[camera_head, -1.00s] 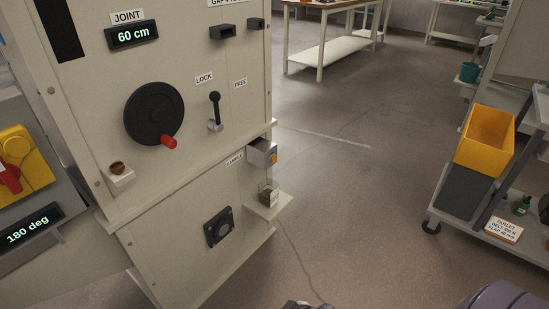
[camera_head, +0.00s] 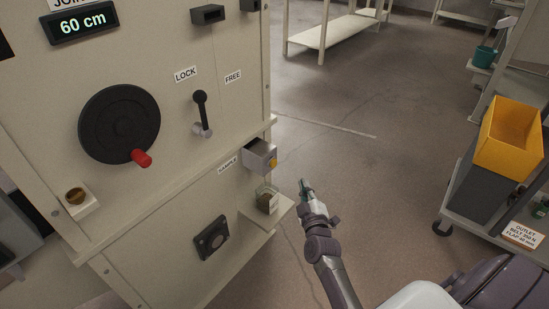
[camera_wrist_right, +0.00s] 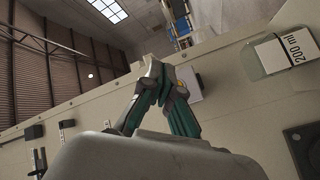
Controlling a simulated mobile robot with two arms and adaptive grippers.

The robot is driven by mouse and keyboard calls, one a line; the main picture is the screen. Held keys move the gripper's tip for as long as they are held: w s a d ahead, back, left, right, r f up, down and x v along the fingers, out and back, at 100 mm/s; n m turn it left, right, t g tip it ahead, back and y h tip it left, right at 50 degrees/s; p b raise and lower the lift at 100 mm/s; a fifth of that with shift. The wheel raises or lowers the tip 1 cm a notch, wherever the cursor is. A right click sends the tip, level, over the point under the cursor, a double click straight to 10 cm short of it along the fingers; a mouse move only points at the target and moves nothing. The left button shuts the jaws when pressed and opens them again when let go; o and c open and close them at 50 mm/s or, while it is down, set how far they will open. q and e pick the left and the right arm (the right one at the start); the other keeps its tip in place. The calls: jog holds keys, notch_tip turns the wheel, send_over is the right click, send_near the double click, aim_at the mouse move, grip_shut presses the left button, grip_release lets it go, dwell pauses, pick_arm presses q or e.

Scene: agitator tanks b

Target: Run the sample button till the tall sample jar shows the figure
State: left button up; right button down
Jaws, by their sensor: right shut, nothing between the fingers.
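The grey sample box (camera_head: 257,157) sticks out from the cream panel beside the SAMPLE label, with a yellow-orange button (camera_head: 271,163) on its face. Below it, a clear sample jar (camera_head: 267,201) with dark contents and a white label stands on a small shelf. My right gripper (camera_head: 304,187) is shut and empty, to the right of the jar and apart from box and button. In the right wrist view, the gripper (camera_wrist_right: 164,72) partly covers the grey box (camera_wrist_right: 192,84), and the jar's label (camera_wrist_right: 290,50) reads 200 ml. The left gripper is out of view.
The panel carries a black handwheel (camera_head: 119,122) with a red knob, a LOCK/FREE lever (camera_head: 201,112) and a 60 cm display (camera_head: 83,24). A cart with a yellow bin (camera_head: 507,138) stands at right. The floor between is clear.

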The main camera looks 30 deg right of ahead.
aim_at(273, 163)
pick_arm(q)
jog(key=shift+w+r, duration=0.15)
pick_arm(e)
jog(key=shift+w+d+r+h, duration=0.15)
jog(key=shift+d+r+h, duration=0.2)
jog(key=shift+d, duration=0.1)
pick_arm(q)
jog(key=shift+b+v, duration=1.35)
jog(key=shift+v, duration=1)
pick_arm(e)
jog(key=w+a, duration=0.3)
jog(key=w, duration=0.5)
jog(key=shift+a, duration=0.2)
jog(key=shift+w, duration=0.15)
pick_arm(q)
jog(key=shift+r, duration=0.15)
pick_arm(e)
jog(key=shift+w+a, duration=0.15)
jog(key=shift+w, duration=0.15)
